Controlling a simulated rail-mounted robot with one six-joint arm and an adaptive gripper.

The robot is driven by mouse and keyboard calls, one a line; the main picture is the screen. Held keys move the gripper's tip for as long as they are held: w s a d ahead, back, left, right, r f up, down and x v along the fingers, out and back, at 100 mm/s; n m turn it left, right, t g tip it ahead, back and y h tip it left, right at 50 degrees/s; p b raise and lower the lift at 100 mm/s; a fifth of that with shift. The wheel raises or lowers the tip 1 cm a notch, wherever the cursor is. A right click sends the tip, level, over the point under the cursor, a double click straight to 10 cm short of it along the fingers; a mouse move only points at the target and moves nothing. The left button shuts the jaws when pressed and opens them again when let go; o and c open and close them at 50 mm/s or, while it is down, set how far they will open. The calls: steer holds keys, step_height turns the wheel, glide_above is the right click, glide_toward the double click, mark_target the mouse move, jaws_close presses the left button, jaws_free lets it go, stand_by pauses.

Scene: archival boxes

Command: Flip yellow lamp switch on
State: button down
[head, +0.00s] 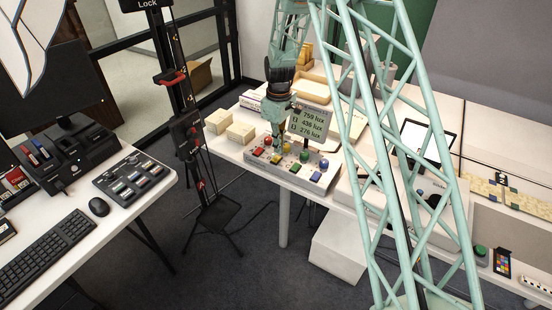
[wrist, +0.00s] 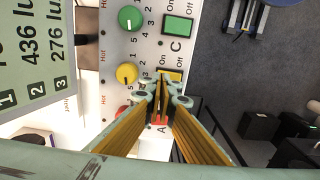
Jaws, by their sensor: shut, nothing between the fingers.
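The control panel (head: 322,182) stands near the front edge of the white table, with coloured switches and matching knobs. The yellow switch (head: 276,159) sits in the front row, between the red and green switches. In the wrist view the yellow switch (wrist: 171,75) shows just beyond my fingertips, partly covered by them. "On" and "Off" are printed beside it; I cannot tell which way it is tipped. My gripper (head: 277,138) points down over the panel's left part. It is shut and empty; in the wrist view its fingertips (wrist: 163,92) lie between the yellow and red switches. Contact cannot be told.
The yellow knob (wrist: 127,73), green knob (wrist: 130,18) and green switch (wrist: 178,28) are close by. The red switch (wrist: 160,122) is partly hidden by my fingers. A lux display (head: 309,123) stands behind the panel. Cream boxes (head: 240,132) lie to its left.

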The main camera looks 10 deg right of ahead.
steer(key=shift+r+p, duration=0.7)
steer(key=shift+r, duration=1.05)
steer(key=shift+s+r, duration=0.15)
steer(key=shift+r, duration=0.3)
step_height(320, 180, up, 19)
steer(key=m+t, duration=0.1)
steer(key=m, duration=0.1)
glide_above(278, 157)
steer(key=s, duration=0.9)
steer(key=s+r+m+t, duration=0.1)
steer(key=s+r+m, duration=0.1)
steer(key=s+r, duration=1.2)
steer(key=s+r+m+t, duration=0.1)
steer(key=s+r+m, duration=0.1)
steer(key=s, duration=1.4)
steer(key=s+r+m+t, duration=0.1)
steer(key=s+r, duration=0.3)
steer(key=s, duration=1.2)
steer(key=shift+s+a+r+m, duration=0.2)
steer(key=shift+s+r+m, duration=0.15)
steer(key=shift+m, duration=0.55)
